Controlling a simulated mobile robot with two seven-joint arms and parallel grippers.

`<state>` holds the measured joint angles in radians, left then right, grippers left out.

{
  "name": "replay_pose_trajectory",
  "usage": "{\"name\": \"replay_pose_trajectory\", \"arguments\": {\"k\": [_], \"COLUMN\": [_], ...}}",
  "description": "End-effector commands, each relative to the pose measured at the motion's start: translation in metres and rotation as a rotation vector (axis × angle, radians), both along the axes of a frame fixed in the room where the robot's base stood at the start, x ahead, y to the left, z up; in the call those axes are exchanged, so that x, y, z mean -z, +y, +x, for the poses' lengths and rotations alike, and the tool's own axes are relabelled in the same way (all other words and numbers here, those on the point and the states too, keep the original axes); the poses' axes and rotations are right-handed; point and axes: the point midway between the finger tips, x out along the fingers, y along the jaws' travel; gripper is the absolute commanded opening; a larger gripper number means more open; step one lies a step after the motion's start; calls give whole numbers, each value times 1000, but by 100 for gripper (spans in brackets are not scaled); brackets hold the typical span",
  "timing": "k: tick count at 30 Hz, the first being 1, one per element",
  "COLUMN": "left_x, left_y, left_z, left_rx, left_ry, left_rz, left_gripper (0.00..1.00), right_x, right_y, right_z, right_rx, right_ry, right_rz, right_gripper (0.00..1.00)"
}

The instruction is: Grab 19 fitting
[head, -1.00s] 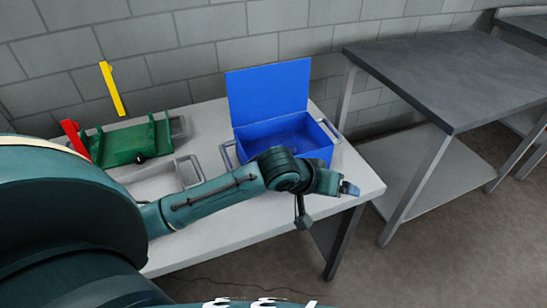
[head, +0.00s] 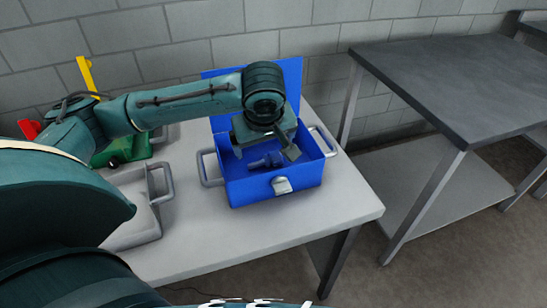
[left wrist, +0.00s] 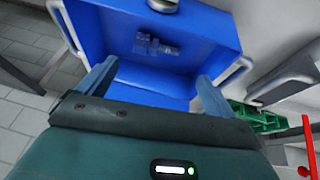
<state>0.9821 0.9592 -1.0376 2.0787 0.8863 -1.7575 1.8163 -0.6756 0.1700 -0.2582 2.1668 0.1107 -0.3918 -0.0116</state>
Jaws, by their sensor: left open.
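A small blue-grey fitting (head: 266,161) lies on the floor of the open blue toolbox (head: 255,188). It also shows in the left wrist view (left wrist: 156,45), lying between and beyond my fingertips; whether it is the 19 fitting cannot be read. My left gripper (head: 266,148) is over the toolbox, pointing down, with its fingers apart and nothing between them. In the left wrist view my left gripper (left wrist: 155,85) is open, with the fitting apart from both fingers. My right gripper is out of view.
The toolbox's raised lid (head: 290,75) stands behind my arm, and side handles flank the box. A grey tray (head: 140,205) and a green crimper holder (head: 125,152) with red and yellow handles are at the left. A dark-topped table (head: 450,75) stands right. The table's front is clear.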

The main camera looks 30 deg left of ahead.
Motion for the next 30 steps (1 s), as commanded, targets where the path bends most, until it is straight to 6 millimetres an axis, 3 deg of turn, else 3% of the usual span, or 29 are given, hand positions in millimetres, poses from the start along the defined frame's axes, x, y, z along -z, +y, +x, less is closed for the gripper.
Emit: {"name": "replay_pose_trajectory", "arguments": {"k": [6,14,21,30], "left_x": [38,57,89,97], "left_y": [9,13,19,21], "left_z": [13,21,35,38], "left_rx": [-1,2,2,4], "left_ry": [1,0,0,-2], "left_rz": [-1,0,0,-1], "left_gripper": [92,92,92,92], "right_x": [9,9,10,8], "right_y": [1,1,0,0], "right_z": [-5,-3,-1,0], "right_rx": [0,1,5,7], "right_ry": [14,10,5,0], "right_rz": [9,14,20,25], "right_gripper": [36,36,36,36]}}
